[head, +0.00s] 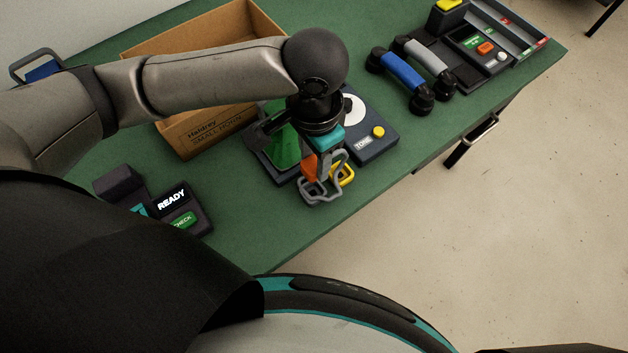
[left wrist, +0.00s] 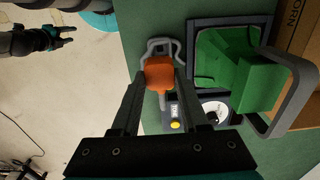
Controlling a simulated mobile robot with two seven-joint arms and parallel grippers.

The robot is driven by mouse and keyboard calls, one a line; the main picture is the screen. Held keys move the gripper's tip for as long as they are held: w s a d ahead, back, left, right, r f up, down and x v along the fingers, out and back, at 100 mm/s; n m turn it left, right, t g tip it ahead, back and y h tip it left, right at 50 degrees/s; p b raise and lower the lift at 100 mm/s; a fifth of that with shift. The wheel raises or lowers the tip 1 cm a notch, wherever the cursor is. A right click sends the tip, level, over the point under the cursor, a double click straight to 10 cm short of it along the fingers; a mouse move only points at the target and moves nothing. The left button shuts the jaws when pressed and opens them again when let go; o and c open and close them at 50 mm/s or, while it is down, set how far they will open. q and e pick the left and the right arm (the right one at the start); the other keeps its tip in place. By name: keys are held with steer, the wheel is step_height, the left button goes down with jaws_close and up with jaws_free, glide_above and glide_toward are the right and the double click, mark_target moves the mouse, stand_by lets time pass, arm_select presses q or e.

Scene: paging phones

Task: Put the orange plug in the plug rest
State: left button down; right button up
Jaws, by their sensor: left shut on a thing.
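My left gripper (head: 318,176) is shut on the orange plug (head: 309,168), low over the near edge of the green table. In the left wrist view the plug (left wrist: 159,73) sits between the two fingertips. A grey wire-like frame (head: 321,194) shows right at the plug; it also shows just beyond the plug in the left wrist view (left wrist: 160,45). I cannot tell whether plug and frame touch, or whether this frame is the plug rest. A yellow looped piece (head: 348,174) is partly hidden behind the gripper. My right gripper (left wrist: 65,36) is open and empty over the floor.
A dark unit with a green panel (head: 284,146) and a TONE dial unit (head: 376,140) stand behind the gripper. A cardboard box (head: 205,134) is behind them. A READY display unit (head: 172,203) is at left. Blue (head: 402,72) and grey (head: 427,58) handsets lie at right.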

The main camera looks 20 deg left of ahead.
mark_target(314, 163)
arm_select(q)
step_height(314, 163, down, 8)
steer(key=shift+r+b, duration=0.15)
steer(key=shift+b, duration=0.9)
steer(key=shift+f, duration=0.2)
steer(key=shift+r, duration=0.1)
steer(key=shift+f, duration=0.3)
steer(key=shift+c, duration=2.1)
jaws_free()
steer(key=shift+r, duration=0.15)
step_height(314, 163, up, 12)
steer(key=p, duration=0.4)
steer(key=shift+r, duration=0.2)
